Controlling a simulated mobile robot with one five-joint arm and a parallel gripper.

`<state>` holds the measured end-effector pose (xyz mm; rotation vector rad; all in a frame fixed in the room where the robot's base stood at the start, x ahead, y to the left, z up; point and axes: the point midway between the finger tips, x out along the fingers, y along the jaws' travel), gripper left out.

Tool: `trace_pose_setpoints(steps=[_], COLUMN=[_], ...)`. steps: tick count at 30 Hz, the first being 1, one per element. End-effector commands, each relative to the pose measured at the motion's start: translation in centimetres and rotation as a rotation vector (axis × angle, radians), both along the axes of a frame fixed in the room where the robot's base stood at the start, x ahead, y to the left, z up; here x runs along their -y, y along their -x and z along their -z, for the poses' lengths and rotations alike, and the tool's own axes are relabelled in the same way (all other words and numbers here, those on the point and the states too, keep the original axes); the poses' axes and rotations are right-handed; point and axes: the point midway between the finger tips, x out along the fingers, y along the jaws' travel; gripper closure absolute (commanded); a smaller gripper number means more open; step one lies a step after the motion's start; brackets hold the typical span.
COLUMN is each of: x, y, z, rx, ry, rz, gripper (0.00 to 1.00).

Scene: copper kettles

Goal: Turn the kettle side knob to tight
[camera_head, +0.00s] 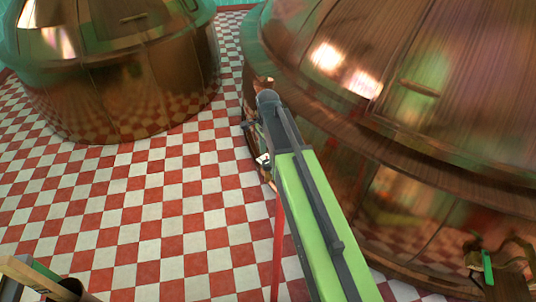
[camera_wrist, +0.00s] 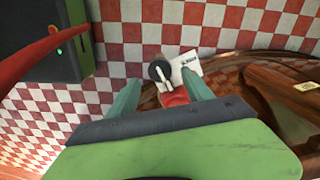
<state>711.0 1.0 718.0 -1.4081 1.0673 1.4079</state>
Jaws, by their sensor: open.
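The side knob (camera_wrist: 158,70) shows in the wrist view as a small dark round piece with a pale pointer. A red part (camera_wrist: 176,98) sits just below it, and a white label (camera_wrist: 189,64) with dark marks is beside it on the right. My gripper (camera_wrist: 160,79) is open, with its two green fingers apart, one on each side of the knob in the picture. I cannot tell whether either finger touches it. The large copper kettle (camera_head: 330,120) stands at the right in the head view. There, my arm hides most of the knob area.
A second copper kettle (camera_head: 130,75) stands at the upper left. The red and white checkered floor (camera_head: 130,230) between is clear. A pipe fitting (camera_head: 505,262) with a green part is at the lower right. The kettle's curved wall is close beside my arm.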

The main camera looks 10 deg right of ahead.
Motion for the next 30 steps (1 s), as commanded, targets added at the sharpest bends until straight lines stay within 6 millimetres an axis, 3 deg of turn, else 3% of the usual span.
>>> trace_pose_setpoints(steps=[1, 15, 20, 30], x=[0.0, 0.1, 0.1, 0.1], y=[0.0, 0.0, 0.0, 0.0], z=[-2.3, -12.5, -13.9, -13.6], rx=[0.000, 0.000, -0.001, -0.001], ry=[0.000, 0.000, 0.000, 0.000], rz=[0.000, 0.001, 0.002, 0.002], gripper=[0.41, 0.41, 0.41, 0.41])
